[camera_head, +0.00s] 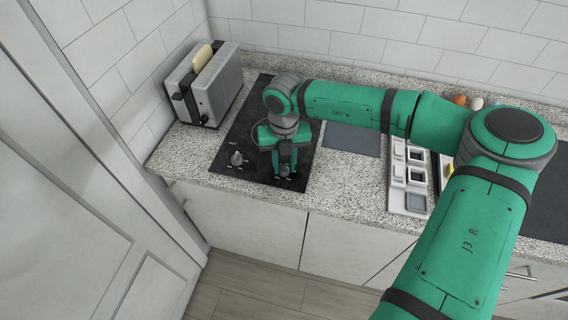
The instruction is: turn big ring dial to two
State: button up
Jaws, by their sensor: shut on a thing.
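A black hob (247,122) is set in the speckled counter, with a small dial (236,158) at its front left. My green arm reaches over the hob from the right, and my gripper (285,163) points down at its front right. The gripper is shut on a second dial (284,176), mostly hidden between and under the fingers. Which dial is for the big ring, and where either pointer stands, is too small to read.
A grey toaster (212,88) with bread in it stands at the back left. A grey mat (352,139) lies right of the hob. A white tray with compartments (408,201) is further right, partly behind my arm. A white door (60,190) fills the left side.

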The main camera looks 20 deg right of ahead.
aim_at(284, 166)
jog(key=m, duration=0.5)
dwell(0.6)
jog(key=o, duration=1.1)
jog(key=shift+c, duration=0.2)
notch_tip(284, 166, up, 11)
jog(key=shift+f, duration=0.1)
